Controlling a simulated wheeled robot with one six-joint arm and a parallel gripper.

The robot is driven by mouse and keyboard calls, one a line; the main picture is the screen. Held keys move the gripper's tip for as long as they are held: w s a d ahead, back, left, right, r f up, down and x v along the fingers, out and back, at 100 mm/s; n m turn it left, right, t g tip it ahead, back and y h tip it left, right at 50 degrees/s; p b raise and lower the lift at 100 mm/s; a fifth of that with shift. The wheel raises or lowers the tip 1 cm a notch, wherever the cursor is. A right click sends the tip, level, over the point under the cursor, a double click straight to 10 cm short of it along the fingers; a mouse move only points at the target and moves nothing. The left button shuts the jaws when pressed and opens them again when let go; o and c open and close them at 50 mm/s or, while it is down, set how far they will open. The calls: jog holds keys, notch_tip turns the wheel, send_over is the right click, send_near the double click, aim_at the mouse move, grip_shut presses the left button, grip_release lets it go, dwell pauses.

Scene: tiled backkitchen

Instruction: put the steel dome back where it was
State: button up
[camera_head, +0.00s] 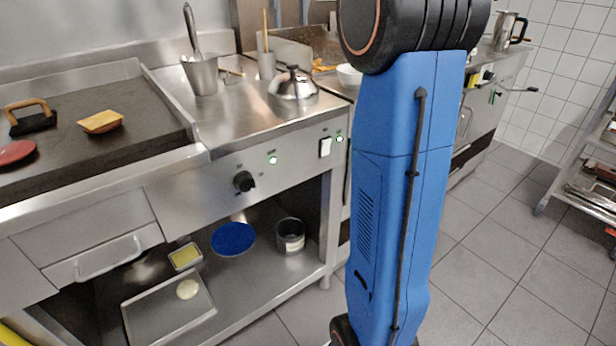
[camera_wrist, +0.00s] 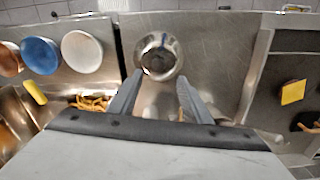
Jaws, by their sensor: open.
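The steel dome (camera_head: 293,85) sits on the steel counter (camera_head: 235,120), to the right of the griddle, with a dark handle on top. In the wrist view a round shiny steel thing that looks like the dome (camera_wrist: 158,57) lies just beyond my fingertips, between their lines. My gripper (camera_wrist: 157,82) is open, with its two fingers apart and nothing seen held between them. My gripper does not show in the head view, where only my blue arm is seen. I cannot tell the height of the fingers above the dome.
The griddle (camera_head: 75,100) is at left. A white bowl (camera_head: 349,76) stands right of the dome. A blue bowl (camera_wrist: 41,56) shows in the wrist view.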

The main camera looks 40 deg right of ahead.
jog(key=s+a+f+n+t, duration=0.1)
jog(key=s+a+f, duration=0.4)
jog(key=s+f, duration=0.2)
jog(key=s+a+f+t, duration=0.1)
jog(key=s+a+f, duration=0.4)
jog(key=s+f, duration=0.15)
jog(key=s+a+f+t, duration=0.1)
jog(key=s+a+f, duration=0.1)
jog(key=s+f, duration=0.6)
jog(key=s+a+f+t, duration=0.1)
jog(key=s+a+f, duration=0.2)
jog(key=s+f, duration=0.5)
notch_tip(320, 180, down, 6)
jog(key=shift+f+n+t, duration=0.2)
jog(key=shift+n+t, duration=0.1)
jog(key=shift+n, duration=0.1)
jog(key=shift+s+a, duration=0.1)
